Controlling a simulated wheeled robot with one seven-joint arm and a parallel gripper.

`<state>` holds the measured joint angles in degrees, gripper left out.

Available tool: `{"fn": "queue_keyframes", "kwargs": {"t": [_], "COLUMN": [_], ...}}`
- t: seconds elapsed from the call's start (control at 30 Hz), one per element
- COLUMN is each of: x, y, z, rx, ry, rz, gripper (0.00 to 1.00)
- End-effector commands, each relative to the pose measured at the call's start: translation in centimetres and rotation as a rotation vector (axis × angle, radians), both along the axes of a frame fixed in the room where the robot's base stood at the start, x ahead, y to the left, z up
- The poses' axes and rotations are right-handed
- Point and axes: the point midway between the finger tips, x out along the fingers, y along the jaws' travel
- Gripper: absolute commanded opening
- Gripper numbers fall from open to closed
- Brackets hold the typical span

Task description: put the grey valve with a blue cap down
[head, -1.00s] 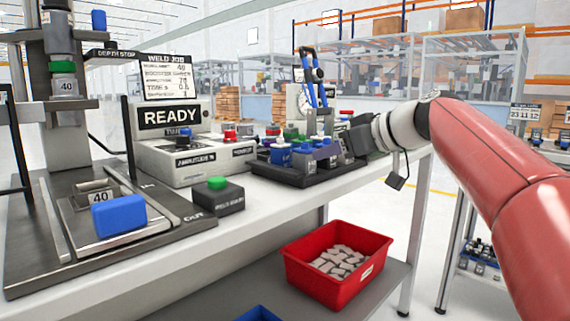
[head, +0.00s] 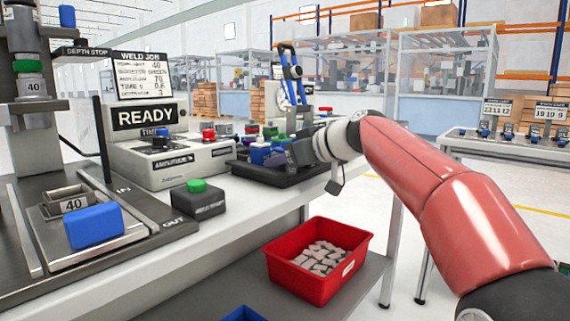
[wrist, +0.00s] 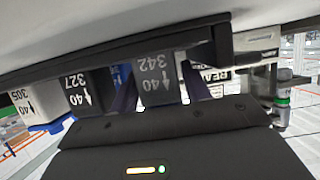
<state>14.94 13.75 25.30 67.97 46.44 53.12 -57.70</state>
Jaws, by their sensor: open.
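My gripper (wrist: 160,88) is open at the black tray (head: 290,174) on the bench. In the wrist view, its two dark blue fingers stand on either side of a grey valve body (wrist: 154,76) marked 40 342. I cannot tell whether the fingers touch it. Its cap is hidden behind my gripper, so its colour does not show. The tray's dark edge (wrist: 120,51) runs just beyond the valve. In the head view, my gripper hides part of the tray.
A control box (head: 165,155) with a READY display stands left of the tray. A green-button box (head: 198,200) and a fixture with a blue block (head: 93,228) lie nearer left. A blue-handled clamp (head: 290,75) rises behind the tray. A red bin (head: 318,270) sits on the lower shelf.

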Motion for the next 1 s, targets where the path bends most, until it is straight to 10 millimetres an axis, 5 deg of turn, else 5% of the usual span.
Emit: {"fn": "queue_keyframes", "kwargs": {"t": [0.3, 0.67, 0.83, 1.0], "x": [0.0, 0.0, 0.0, 0.0], "y": [0.0, 0.0, 0.0, 0.1], "z": [0.0, 0.9, 3.6, 9.0], "rx": [0.001, 0.002, 0.001, 0.002], "ry": [-0.001, -0.003, -0.005, -0.006], "rz": [0.0, 0.0, 0.001, 0.002], "gripper": [0.09, 0.09, 0.09, 0.09]}}
